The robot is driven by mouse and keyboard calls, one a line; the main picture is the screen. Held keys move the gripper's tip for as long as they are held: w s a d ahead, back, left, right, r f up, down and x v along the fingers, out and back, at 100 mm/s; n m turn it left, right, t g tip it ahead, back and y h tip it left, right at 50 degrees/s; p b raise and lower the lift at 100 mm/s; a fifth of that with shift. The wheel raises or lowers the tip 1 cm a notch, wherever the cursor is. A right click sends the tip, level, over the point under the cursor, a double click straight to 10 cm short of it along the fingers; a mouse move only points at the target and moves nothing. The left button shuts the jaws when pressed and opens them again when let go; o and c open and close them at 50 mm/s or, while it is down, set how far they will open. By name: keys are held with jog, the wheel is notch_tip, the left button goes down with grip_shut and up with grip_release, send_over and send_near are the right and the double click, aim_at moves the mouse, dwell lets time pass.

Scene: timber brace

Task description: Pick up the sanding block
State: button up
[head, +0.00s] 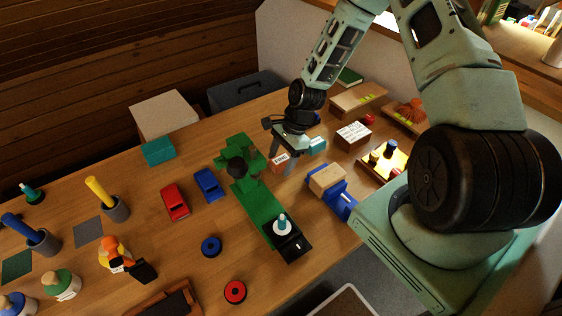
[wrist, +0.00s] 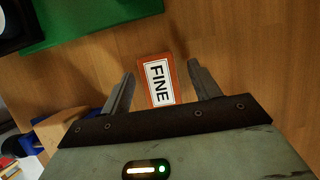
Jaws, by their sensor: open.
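The sanding block (head: 280,161) is a small orange block with a white label. In the wrist view the sanding block (wrist: 158,82) shows the word FINE and lies on the wooden bench top. My gripper (head: 284,157) is above it, pointing down. In the wrist view my gripper (wrist: 162,76) is open, with one finger on each side of the block. The left finger appears very close to the block's edge, and a gap shows on the right. I cannot tell whether either finger touches it.
A green machine (head: 262,205) stands just left of the block. A wooden block on a blue vise (head: 327,179) is in front, and a brown labelled box (head: 353,136) stands farther right. Bare bench lies behind the block.

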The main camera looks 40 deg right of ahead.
aim_at(281, 159)
jog(key=c, duration=1.1)
jog(key=shift+o, duration=0.2)
notch_tip(281, 159, up, 10)
jog(key=shift+f+b, duration=0.1)
jog(key=shift+b, duration=0.3)
